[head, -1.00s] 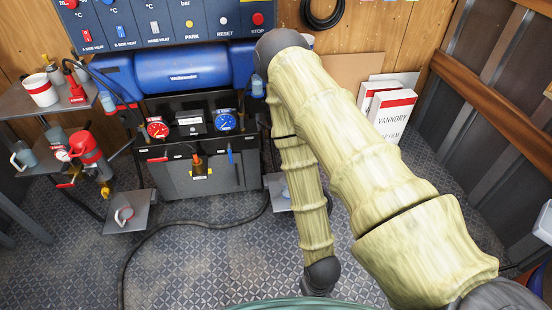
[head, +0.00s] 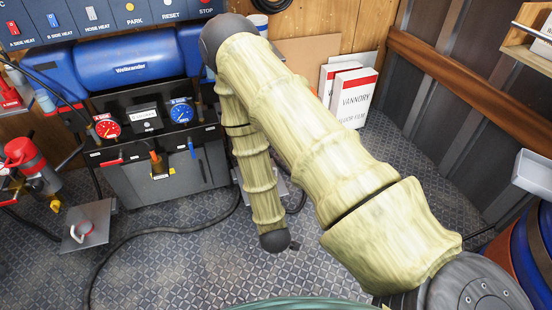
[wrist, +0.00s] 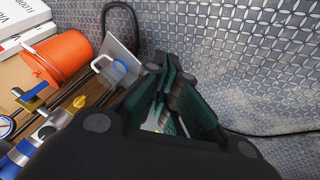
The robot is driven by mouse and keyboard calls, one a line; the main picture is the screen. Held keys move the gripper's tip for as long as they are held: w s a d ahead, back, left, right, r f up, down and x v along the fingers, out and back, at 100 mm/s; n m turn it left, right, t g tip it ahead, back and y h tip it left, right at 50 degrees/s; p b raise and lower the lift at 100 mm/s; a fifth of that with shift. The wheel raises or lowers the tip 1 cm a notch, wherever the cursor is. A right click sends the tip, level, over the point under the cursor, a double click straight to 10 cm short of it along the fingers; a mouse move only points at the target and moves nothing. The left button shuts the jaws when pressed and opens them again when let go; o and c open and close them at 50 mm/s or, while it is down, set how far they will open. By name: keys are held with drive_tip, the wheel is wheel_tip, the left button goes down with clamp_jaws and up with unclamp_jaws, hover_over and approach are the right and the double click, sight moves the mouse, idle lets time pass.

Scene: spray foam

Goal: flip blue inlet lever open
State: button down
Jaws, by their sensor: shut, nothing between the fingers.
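A small blue lever (head: 192,147) hangs upright on the black front of the spray machine (head: 160,180) in the head view, below the blue gauge. I cannot tell for certain whether it is the inlet lever. In the wrist view, a blue part with a yellow end (wrist: 32,92) shows at the left, beside an orange bucket; its role is unclear. My gripper (wrist: 172,100) is shut and empty in the wrist view, pointing toward the floor, apart from these parts. The head view does not show the gripper; my arm covers part of the machine's right side.
A red lever (head: 110,162) sits left on the machine front. A hose (head: 150,238) crosses the floor. White boxes (head: 352,98) stand behind my arm.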

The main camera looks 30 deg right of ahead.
drive_tip(key=w+d+f+n+t+h+b, duration=0.1)
drive_tip(key=w+d+t+h+b, duration=0.2)
drive_tip(key=w+b, duration=0.45)
drive_tip(key=w+d+f+n+t+h+b, duration=0.15)
drive_tip(key=w+d+b, duration=0.25)
drive_tip(key=w, duration=0.7)
drive_tip(key=w+d+r+h+b, duration=0.5)
drive_tip(key=w+d+h+b, duration=0.1)
drive_tip(key=w+h+b, duration=0.2)
drive_tip(key=shift+w+d+n+b, duration=0.3)
drive_tip(key=shift+w+n+b, duration=0.15)
drive_tip(key=shift+w+b, duration=0.65)
drive_tip(key=shift+s+g, duration=0.2)
drive_tip(key=shift+g, duration=0.05)
drive_tip(key=shift+f, duration=0.1)
drive_tip(key=b+x, duration=0.4)
drive_tip(key=x, duration=0.6)
